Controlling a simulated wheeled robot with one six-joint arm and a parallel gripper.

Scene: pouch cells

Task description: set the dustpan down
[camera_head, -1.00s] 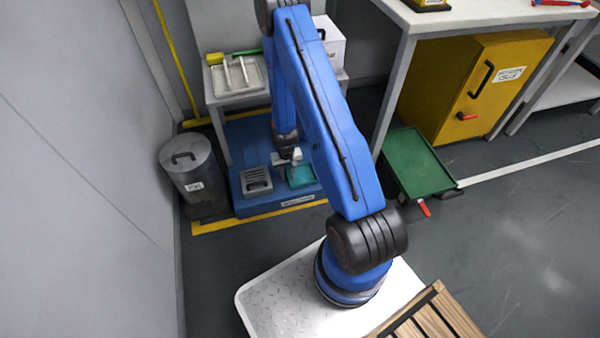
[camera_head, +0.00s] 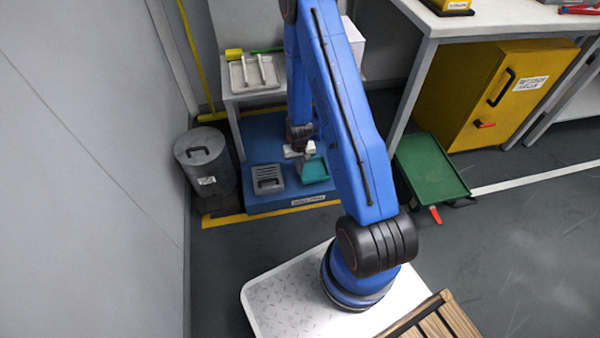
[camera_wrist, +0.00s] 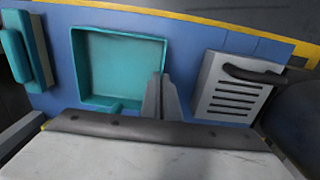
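The teal dustpan (camera_head: 315,170) is at the blue platform (camera_head: 284,203), right of a grey slotted box. In the wrist view the square dustpan (camera_wrist: 122,62) lies face-up over the blue surface, its short handle partly hidden behind my gripper's body. My gripper (camera_head: 299,151) is low over the platform, at the dustpan's rear left. In the wrist view my gripper's grey fingers (camera_wrist: 161,92) appear close together, right of the visible handle part. Whether they grip anything is hidden.
The grey slotted box (camera_head: 267,179) is close beside the dustpan. Another teal object (camera_wrist: 26,48) stands on the dustpan's other side. A grey bin (camera_head: 203,163) is left of the platform; a green cart (camera_head: 432,168) is to the right. A shelf with a tray (camera_head: 254,74) stands behind.

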